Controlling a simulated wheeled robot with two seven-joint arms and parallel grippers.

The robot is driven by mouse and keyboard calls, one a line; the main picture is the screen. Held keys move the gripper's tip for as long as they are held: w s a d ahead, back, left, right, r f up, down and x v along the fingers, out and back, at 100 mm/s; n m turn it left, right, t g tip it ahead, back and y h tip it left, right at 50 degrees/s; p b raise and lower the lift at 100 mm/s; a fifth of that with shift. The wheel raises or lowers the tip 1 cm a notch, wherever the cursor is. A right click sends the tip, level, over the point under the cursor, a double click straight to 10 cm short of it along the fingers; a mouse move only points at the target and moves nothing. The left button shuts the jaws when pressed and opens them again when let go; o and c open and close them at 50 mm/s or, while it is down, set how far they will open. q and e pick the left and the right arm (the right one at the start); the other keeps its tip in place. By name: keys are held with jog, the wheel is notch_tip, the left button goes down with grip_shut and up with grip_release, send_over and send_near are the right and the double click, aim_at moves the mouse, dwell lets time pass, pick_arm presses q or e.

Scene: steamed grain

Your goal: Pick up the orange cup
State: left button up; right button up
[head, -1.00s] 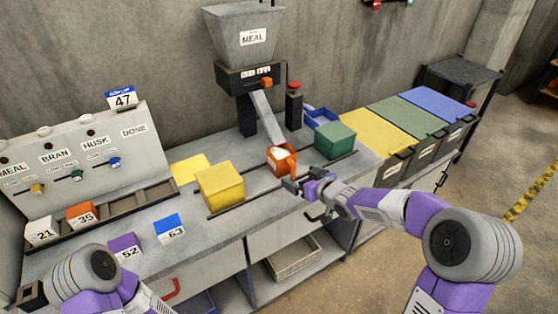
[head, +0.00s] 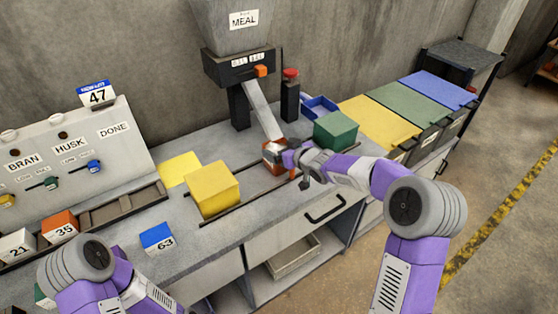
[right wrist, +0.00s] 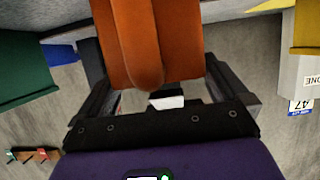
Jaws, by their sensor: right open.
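The orange cup (head: 274,158) stands under the meal chute, between the yellow box and the green box. In the right wrist view the cup (right wrist: 158,45) fills the space between the two fingers, its handle-like ridge facing my palm. My right gripper (head: 286,154) is open at the cup, with one finger (right wrist: 92,75) on each side of it; I cannot tell if they touch it. The gripper hides part of the cup in the head view. My left arm shows at the lower left, its gripper out of view.
A yellow box (head: 212,188) is left of the cup and a green box (head: 336,130) is close on its right. The meal hopper's chute (head: 262,108) comes down just behind the cup. A blue tray (head: 319,106) is behind the green box.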

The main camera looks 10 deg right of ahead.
jog(key=shift+w, duration=0.1)
jog(key=c, duration=1.5)
jog(key=shift+r, duration=0.1)
jog(key=shift+c, duration=0.2)
